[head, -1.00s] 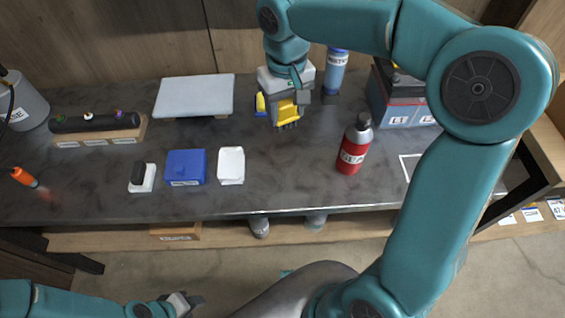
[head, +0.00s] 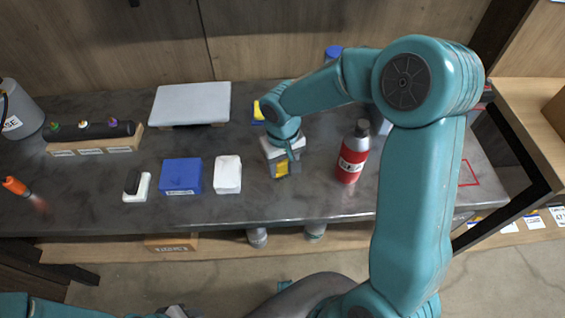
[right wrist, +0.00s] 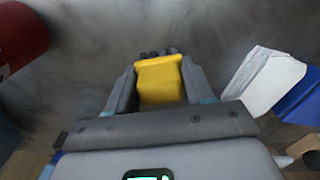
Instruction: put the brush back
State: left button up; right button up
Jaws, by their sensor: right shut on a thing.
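The brush (head: 281,170) is a yellow block with dark bristles. My right gripper (head: 283,166) is shut on it above the dark worktop, between the white block and the red bottle. In the right wrist view the yellow brush (right wrist: 160,82) sits between the two fingers, with its dark bristles at the far end. I cannot tell whether the bristles touch the worktop. My left gripper (head: 176,312) shows only in part at the bottom edge of the head view, and its jaws are not clear.
A red bottle (head: 352,158) stands right of my gripper. A white block (head: 228,175) and a blue box (head: 181,177) lie left. Behind are a yellow-and-blue item (head: 259,112) and a pale board (head: 190,104). A red outline (head: 468,173) shows on the right.

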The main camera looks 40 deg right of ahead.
jog(key=shift+f, duration=0.2)
jog(key=o, duration=0.9)
jog(key=shift+r, duration=0.1)
jog(key=shift+o, duration=0.2)
jog(key=shift+r, duration=0.15)
jog(key=shift+r, duration=0.35)
notch_tip(320, 180, up, 11)
jog(key=p, duration=0.1)
jog(key=shift+r, duration=0.2)
jog(key=shift+s, duration=0.1)
